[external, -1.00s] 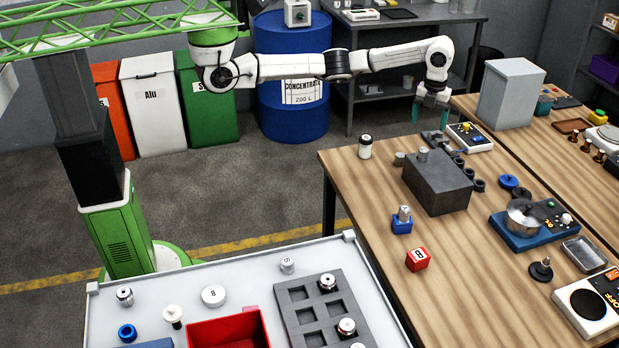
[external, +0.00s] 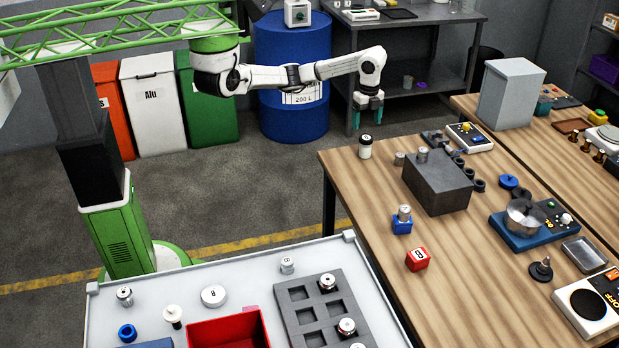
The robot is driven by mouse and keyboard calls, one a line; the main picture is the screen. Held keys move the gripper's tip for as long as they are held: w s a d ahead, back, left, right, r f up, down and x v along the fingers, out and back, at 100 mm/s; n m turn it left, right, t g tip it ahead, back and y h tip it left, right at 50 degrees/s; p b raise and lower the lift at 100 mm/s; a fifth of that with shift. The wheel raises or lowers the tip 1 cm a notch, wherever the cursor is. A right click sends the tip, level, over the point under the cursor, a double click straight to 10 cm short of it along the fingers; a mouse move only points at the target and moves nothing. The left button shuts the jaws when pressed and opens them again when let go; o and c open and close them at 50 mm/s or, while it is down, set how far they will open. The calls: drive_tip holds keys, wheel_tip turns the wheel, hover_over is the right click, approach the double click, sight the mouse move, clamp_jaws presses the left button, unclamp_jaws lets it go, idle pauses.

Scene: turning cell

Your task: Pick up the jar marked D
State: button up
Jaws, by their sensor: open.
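A small pale jar with a dark lid (external: 365,149) stands upright at the far left corner of the wooden table. Its label is too small to read, so I cannot tell whether it is marked D. My gripper (external: 367,122) hangs just above this jar in the picture, with teal fingers pointing down. The fingers are apart and nothing is between them. A gap shows between the fingertips and the lid. No letter D is readable on any other item in view.
A dark grey block (external: 437,186) with cylinders around it stands right of the jar. Blue (external: 402,227) and red (external: 417,260) blocks are nearer. A grey tray (external: 338,290) and red bin (external: 230,330) are on the front bench.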

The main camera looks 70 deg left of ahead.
sight(366, 137)
wheel_tip(366, 137, down, 10)
drive_tip(key=shift+w+f+p, duration=0.1)
drive_tip(key=shift+p, duration=0.25)
drive_tip(key=shift+c, duration=0.2)
drive_tip(key=c, duration=1.1)
drive_tip(key=shift+r, duration=0.2)
